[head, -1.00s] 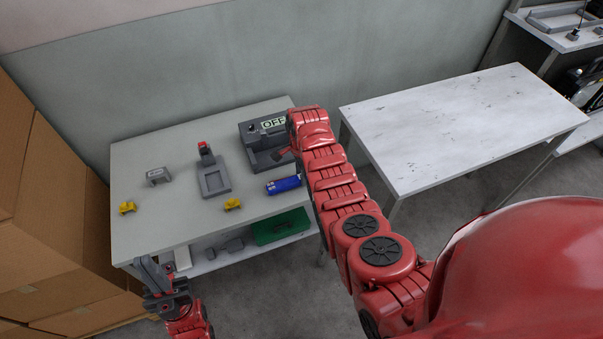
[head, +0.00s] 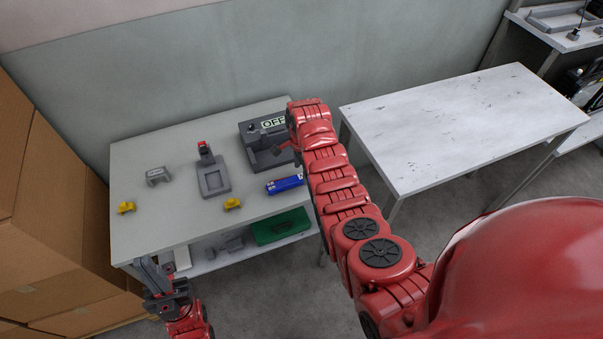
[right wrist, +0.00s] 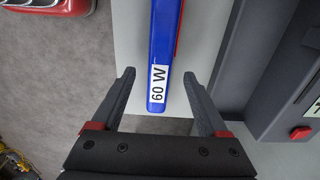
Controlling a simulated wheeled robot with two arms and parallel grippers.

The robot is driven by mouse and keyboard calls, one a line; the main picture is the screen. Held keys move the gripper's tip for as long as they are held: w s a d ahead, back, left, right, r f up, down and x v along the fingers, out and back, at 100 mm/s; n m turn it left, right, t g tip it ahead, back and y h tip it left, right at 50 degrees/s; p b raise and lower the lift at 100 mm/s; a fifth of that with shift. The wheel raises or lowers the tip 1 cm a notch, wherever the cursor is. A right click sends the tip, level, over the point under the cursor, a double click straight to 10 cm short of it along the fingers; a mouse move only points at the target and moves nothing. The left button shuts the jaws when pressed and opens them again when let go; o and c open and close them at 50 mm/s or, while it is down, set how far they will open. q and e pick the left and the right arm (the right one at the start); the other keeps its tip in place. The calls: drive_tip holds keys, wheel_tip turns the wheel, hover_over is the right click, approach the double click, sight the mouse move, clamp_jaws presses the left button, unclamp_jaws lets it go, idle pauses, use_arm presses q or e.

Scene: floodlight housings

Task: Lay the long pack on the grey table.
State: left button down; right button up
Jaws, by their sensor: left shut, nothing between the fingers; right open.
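The long pack (head: 285,184) is a narrow blue box with a red side, lying on the grey table (head: 185,220) near its right edge. In the right wrist view the pack (right wrist: 159,50) shows a white "60 W" label. My right gripper (right wrist: 159,76) is open, with a finger on each side of the pack's labelled end in the picture. I cannot tell whether the fingers are down at its height. My left gripper (head: 148,272) is shut and empty at the table's front edge.
A dark device with an "OFF" sign (head: 273,123) stands behind the pack. A grey fixture (head: 213,180), a grey bracket (head: 158,176) and yellow pieces (head: 127,207) stand leftward. A green box (head: 280,226) is on the lower shelf. A white table (head: 450,130) at right is clear.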

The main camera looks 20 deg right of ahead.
sight(301, 176)
wheel_tip(301, 176, up, 5)
drive_tip(key=shift+w+r+b, duration=0.1)
drive_tip(key=shift+r+b, duration=0.05)
drive_tip(key=shift+b, duration=0.6)
wheel_tip(301, 176, up, 10)
drive_tip(key=p, duration=0.5)
drive_tip(key=shift+p, duration=0.35)
